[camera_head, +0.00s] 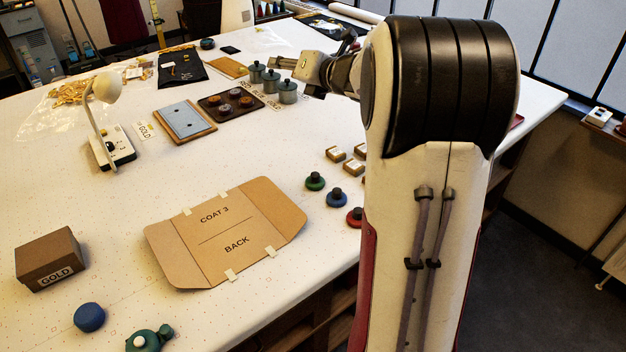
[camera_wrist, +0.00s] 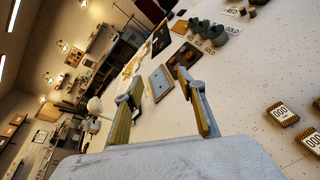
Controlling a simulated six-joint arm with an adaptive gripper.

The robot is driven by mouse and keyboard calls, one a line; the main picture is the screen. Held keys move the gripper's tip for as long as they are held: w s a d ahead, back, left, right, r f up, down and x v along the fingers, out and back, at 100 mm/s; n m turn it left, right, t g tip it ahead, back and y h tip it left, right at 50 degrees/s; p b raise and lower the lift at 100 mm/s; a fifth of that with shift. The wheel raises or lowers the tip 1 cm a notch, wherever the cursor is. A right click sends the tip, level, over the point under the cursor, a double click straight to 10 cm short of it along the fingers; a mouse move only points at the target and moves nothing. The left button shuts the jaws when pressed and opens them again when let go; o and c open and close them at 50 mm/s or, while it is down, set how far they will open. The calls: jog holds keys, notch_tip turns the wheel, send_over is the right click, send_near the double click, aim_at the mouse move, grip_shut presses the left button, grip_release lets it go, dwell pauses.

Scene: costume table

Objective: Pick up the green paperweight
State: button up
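The green paperweight (camera_head: 315,182) is a low round disc with a black knob. It stands upright on the white table, right of the cardboard pattern. A similar blue one (camera_head: 337,199) and a red one (camera_head: 355,217) stand in a row nearer the front edge; my arm partly covers the red one. My gripper (camera_head: 284,63) is up and well beyond the green paperweight, near the grey canisters. In the wrist view my gripper (camera_wrist: 160,80) has its two fingers spread apart with nothing between them. I cannot make out the green paperweight in the wrist view.
Small labelled blocks (camera_head: 336,154) stand just behind the green paperweight. Grey lidded canisters (camera_head: 288,92) and a dark tray (camera_head: 230,105) are farther back. The flat cardboard pattern (camera_head: 226,232), a GOLD box (camera_head: 50,261) and a lamp (camera_head: 112,148) are left. My arm hides table at right.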

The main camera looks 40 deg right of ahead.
notch_tip(320, 180, down, 5)
jog(key=d+n+y, duration=0.2)
jog(key=n+y, duration=0.1)
jog(key=n, duration=0.2)
jog(key=n+g+y, duration=0.5)
jog(key=n+y, duration=0.2)
jog(key=n, duration=0.4)
send_near(315, 174)
jog(key=shift+x, duration=1.15)
jog(key=shift+x, duration=1.35)
jog(key=shift+a, duration=0.1)
jog(key=shift+f+x, duration=0.1)
jog(key=shift+x, duration=1.15)
jog(key=shift+f+x, duration=0.15)
jog(key=shift+x, duration=1.15)
